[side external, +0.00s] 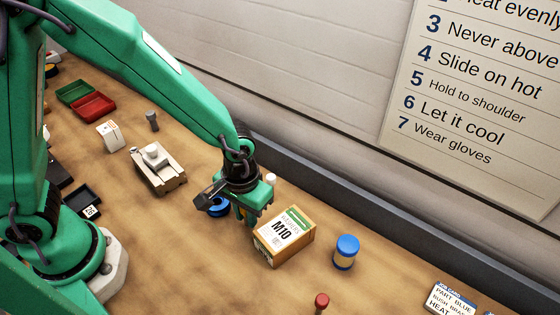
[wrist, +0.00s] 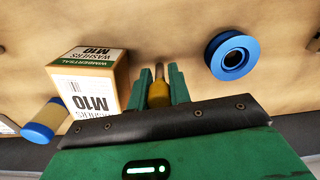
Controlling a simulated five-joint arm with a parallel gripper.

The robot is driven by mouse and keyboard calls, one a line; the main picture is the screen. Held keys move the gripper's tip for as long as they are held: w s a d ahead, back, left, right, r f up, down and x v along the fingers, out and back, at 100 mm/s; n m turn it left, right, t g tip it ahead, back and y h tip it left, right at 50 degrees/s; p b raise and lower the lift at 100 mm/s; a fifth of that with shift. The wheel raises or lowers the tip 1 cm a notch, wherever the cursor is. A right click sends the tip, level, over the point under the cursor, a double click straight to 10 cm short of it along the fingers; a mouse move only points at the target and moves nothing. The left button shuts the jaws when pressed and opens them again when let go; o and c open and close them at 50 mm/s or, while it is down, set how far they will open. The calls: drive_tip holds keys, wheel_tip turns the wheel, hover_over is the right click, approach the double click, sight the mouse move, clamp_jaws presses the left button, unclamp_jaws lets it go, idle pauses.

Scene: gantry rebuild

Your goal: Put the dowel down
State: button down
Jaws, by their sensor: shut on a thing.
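The dowel (wrist: 158,94) shows in the wrist view as a short ochre-yellow piece between my two green fingers, with a narrow greyish part at its far end. My gripper (wrist: 159,86) is shut on it. In the side external view my gripper (side external: 246,214) hangs low over the brown bench, just left of a washer box, and its fingers hide the dowel. I cannot tell whether the dowel's lower end touches the bench.
The M10 washer box (side external: 284,237) stands close right of my gripper. A blue ring (wrist: 231,56) lies on its other side. A blue-capped jar (side external: 345,252) and a red-topped item (side external: 321,302) stand farther right. A grey fixture (side external: 158,168) sits left.

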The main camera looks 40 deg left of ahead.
drive_tip(key=shift+f, duration=0.4)
drive_tip(key=shift+f, duration=0.1)
drive_tip(key=c, duration=1.3)
unclamp_jaws()
wheel_tip(320, 180, up, 12)
drive_tip(key=shift+r, duration=0.15)
drive_tip(key=shift+a, duration=0.1)
